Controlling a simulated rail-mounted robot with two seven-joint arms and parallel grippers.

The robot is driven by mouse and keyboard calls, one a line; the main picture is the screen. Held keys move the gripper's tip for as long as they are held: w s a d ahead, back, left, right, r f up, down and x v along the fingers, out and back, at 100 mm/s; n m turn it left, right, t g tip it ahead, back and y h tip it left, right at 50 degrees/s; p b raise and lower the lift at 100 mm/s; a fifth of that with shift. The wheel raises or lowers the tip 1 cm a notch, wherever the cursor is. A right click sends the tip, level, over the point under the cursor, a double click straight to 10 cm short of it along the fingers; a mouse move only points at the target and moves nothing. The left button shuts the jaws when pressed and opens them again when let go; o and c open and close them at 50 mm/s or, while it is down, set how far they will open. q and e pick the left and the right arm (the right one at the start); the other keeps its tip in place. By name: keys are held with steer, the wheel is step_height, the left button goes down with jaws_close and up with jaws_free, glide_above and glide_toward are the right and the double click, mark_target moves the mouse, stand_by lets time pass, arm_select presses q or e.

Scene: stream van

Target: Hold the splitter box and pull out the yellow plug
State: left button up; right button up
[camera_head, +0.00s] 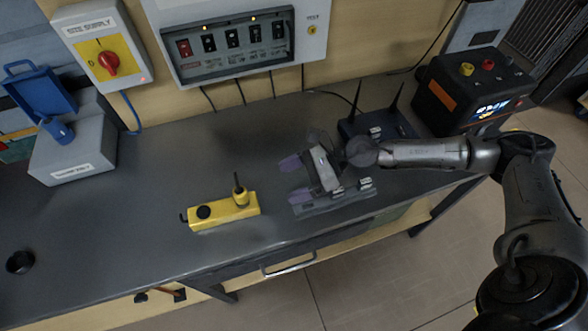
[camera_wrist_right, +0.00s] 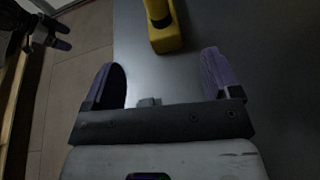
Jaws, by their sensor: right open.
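The yellow splitter box (camera_head: 222,216) lies on the grey bench, left of my right gripper. The yellow plug (camera_head: 241,197) stands upright in its right end, with a dark stub of cable on top. A round black part (camera_head: 203,212) sits on the box's left end. My right gripper (camera_head: 286,178) is open and empty, to the right of the box and apart from it. In the right wrist view the box (camera_wrist_right: 167,41) shows ahead of the spread purple fingers (camera_wrist_right: 163,78). My left gripper (camera_wrist_right: 63,36) shows at the upper left there, fingers apart; nothing shows between them.
A grey device (camera_head: 310,208) lies beneath my right gripper. A router with antennas (camera_head: 400,125) and a black power unit (camera_head: 470,90) stand behind my arm. A grey box with a blue lid (camera_head: 75,155) stands at left. The bench around the splitter is mostly clear.

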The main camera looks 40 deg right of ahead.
mark_target(256, 199)
steer(key=shift+d+f+n+g+h, duration=0.3)
steer(key=shift+d+f+n+g, duration=0.1)
steer(key=shift+d+n, duration=0.3)
steer(key=x, duration=1.3)
steer(key=shift+a+f+p, duration=0.2)
steer(key=shift+a+p, duration=0.1)
steer(key=shift+p, duration=0.05)
